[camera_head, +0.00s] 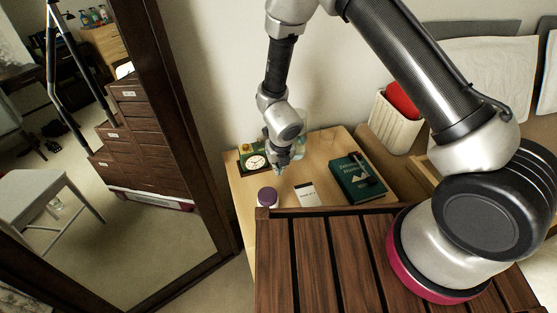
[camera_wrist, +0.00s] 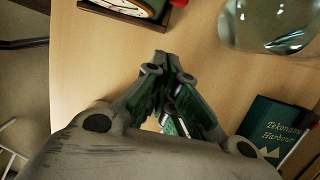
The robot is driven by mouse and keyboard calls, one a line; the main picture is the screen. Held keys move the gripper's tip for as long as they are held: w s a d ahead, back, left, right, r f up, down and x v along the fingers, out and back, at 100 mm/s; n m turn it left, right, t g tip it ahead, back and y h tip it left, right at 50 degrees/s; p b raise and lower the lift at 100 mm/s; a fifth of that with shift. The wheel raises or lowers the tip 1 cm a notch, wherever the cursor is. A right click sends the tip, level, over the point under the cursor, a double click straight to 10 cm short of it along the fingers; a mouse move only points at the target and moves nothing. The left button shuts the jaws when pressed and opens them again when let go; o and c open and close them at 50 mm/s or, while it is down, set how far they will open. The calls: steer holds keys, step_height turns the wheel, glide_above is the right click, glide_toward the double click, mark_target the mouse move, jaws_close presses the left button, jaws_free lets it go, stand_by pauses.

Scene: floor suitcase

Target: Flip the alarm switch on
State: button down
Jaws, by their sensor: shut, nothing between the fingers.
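The alarm clock (camera_head: 256,162) has a round white face and stands in a dark tray at the back left of the wooden nightstand. Its lower part also shows at the top of the wrist view (camera_wrist: 128,7). The alarm switch cannot be made out in either view. My gripper (camera_head: 279,171) is just right of the clock in the head view, apart from it. In the wrist view my gripper (camera_wrist: 168,60) is shut and empty, with its fingertips pointing up the picture, below and right of the clock over bare wood.
A glass vessel (camera_wrist: 268,24) stands right of the gripper. A green book (camera_head: 356,180), a white card (camera_head: 306,194) and a purple-lidded jar (camera_head: 268,195) lie around the nightstand top (camera_head: 240,190). A large mirror (camera_head: 160,220) stands at the left.

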steer(key=shift+w+a+r, duration=0.1)
steer(key=shift+w+a, duration=0.2)
steer(key=shift+w, duration=0.65)
steer(key=shift+w+a+r, duration=0.1)
steer(key=shift+w+a, duration=0.15)
steer(key=shift+w, duration=0.7)
